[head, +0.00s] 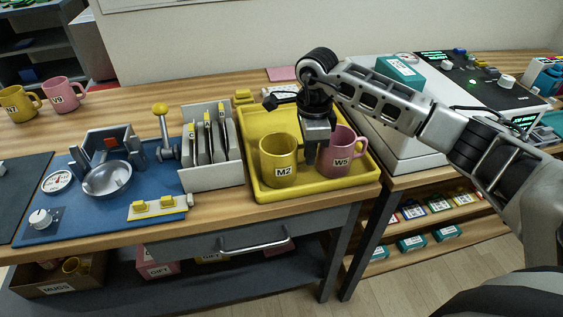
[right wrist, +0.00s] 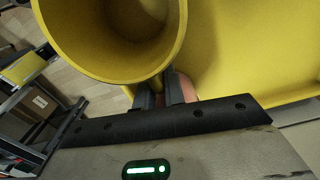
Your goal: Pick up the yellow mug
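A yellow mug (head: 280,163) labelled M2 stands upright in the yellow tray (head: 265,125). My right gripper (head: 311,158) points down at the mug's right side, between it and a pink mug (head: 341,158) labelled W5. In the right wrist view, the yellow mug (right wrist: 110,62) fills the upper left, its open top facing the camera. The right fingers (right wrist: 160,92) are close together with the mug's yellow handle between them, and look shut on it. The handle is mostly hidden. Part of the pink mug (right wrist: 188,86) shows behind the fingers. My left gripper is not in view.
Another yellow mug (head: 18,104) and a pink mug (head: 64,95) stand at the far left. A grey rack (head: 211,150) is close to the tray's left, with a blue station (head: 90,205) beyond.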

